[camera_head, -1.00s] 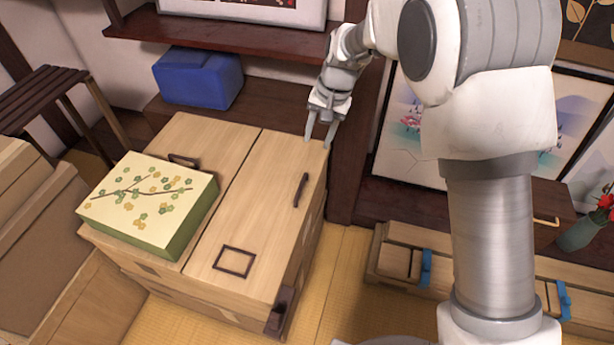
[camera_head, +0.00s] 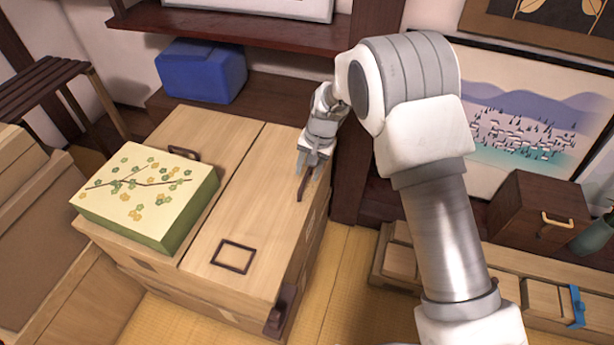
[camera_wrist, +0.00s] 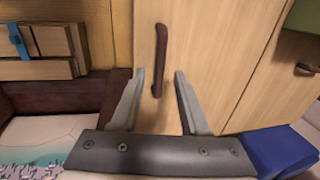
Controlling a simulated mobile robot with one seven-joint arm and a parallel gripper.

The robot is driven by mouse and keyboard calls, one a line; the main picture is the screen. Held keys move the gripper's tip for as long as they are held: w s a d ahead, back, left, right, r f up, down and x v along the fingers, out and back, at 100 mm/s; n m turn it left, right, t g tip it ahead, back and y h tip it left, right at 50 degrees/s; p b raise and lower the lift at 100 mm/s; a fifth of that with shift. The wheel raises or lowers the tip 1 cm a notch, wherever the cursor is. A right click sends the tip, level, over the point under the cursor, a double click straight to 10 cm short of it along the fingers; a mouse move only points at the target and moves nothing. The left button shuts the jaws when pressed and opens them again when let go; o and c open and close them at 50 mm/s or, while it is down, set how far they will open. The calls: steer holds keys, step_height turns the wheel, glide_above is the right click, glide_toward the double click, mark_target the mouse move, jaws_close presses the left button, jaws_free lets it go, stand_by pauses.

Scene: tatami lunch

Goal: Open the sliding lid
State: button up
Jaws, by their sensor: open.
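The pale wooden chest has a flat top split into two panels. The right panel (camera_head: 255,200) carries a dark bar handle (camera_head: 301,190) near its right edge and a dark rectangular frame (camera_head: 233,257) near its front. The left panel has a dark handle (camera_head: 184,153) at the back. My gripper (camera_head: 308,172) is open above the right panel's handle, at its far end. In the wrist view the handle (camera_wrist: 160,45) runs lengthwise between my open fingers (camera_wrist: 160,75), with space on both sides. Contact cannot be told.
A flowered green-sided box (camera_head: 150,195) sits on the left panel. A blue box (camera_head: 200,72) stands behind the chest. A dark post and shelf (camera_head: 235,25) rise behind. A low wooden box with blue clips (camera_head: 577,305) lies to the right; tatami (camera_head: 345,285) shows between.

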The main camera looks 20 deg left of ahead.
steer(key=shift+a+f, duration=0.1)
steer(key=shift+f, duration=0.65)
jaws_close()
stand_by(0.9)
